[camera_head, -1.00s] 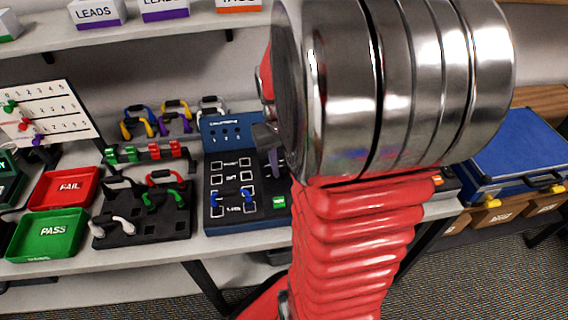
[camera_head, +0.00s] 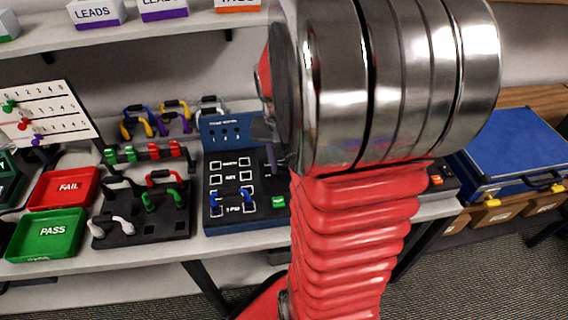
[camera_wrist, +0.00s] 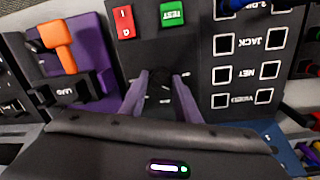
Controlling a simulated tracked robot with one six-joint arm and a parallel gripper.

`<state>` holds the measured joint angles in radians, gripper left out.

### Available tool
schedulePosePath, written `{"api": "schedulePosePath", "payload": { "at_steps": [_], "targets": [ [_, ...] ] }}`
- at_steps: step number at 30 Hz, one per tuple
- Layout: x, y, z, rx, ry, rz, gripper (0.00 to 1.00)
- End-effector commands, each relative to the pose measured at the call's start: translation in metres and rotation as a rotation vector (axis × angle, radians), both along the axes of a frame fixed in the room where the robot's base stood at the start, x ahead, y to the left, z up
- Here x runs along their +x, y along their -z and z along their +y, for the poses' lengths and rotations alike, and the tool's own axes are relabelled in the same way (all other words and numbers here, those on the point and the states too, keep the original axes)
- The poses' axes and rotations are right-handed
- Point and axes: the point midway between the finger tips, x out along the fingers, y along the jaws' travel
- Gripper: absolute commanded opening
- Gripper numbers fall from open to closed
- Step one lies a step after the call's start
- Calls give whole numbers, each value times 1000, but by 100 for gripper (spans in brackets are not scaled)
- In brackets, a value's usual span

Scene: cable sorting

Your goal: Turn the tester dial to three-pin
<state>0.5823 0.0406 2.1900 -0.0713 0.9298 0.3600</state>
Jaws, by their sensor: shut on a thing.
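The tester (camera_head: 214,222) is a dark panel on a blue base, with rows of white-framed sockets and an upright blue back. In the wrist view its panel (camera_wrist: 200,45) shows upside-down labels such as JACK and NET, a green TEST button (camera_wrist: 172,14) and a red switch (camera_wrist: 125,21). My gripper (camera_wrist: 161,84) has its two purple fingers down on either side of the dark dial (camera_wrist: 159,87), shut on it. The dial is mostly hidden by the fingers, and I cannot tell which mark it points to. In the head view a purple finger (camera_head: 271,157) shows over the tester's right part.
A blue lead (camera_head: 231,198) sits in the tester's lower sockets. Left of it are a black lead holder (camera_head: 122,232), a green PASS tray (camera_head: 47,235) and a red FAIL tray (camera_head: 64,187). In the wrist view a purple unit with an orange lever (camera_wrist: 63,45) stands beside the tester.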

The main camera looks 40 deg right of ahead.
Motion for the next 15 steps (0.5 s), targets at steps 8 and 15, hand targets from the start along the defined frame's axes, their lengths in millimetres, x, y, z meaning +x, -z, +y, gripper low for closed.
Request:
{"api": "schedulePosePath", "payload": {
  "at_steps": [8,15],
  "targets": [
    [1,0,2,5,195,1,7],
    [1,0,2,6,277,2,7]
  ]
}}
